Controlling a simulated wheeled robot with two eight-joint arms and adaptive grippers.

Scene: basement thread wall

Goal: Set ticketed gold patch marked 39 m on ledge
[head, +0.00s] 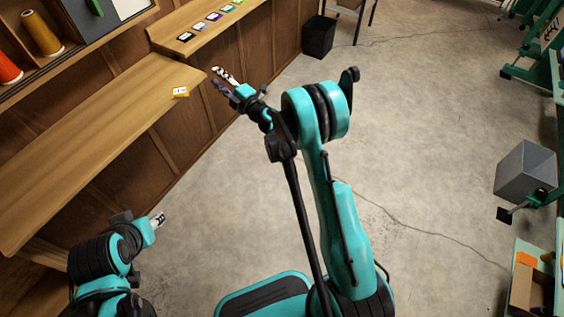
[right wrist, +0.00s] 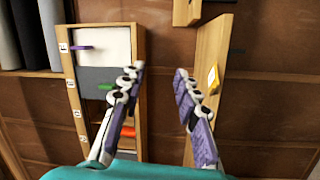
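The gold patch (head: 181,91) with a white ticket lies on the wooden ledge (head: 95,125), close to its front edge; the writing is too small to read. In the right wrist view the patch (right wrist: 213,78) shows on the ledge (right wrist: 206,50), to the right of the fingers. My right gripper (head: 217,77) is open and empty, just off the ledge's edge and apart from the patch, to its right. It also shows open in the right wrist view (right wrist: 156,78). My left gripper (head: 158,219) is low at the left, below the ledge; its finger opening is unclear.
A second, higher shelf (head: 205,30) carries a row of several coloured ticketed patches. Thread spools (head: 40,35) stand in a rack at the upper left. A black bin (head: 319,36) stands on the floor at the back. The middle of the floor is clear.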

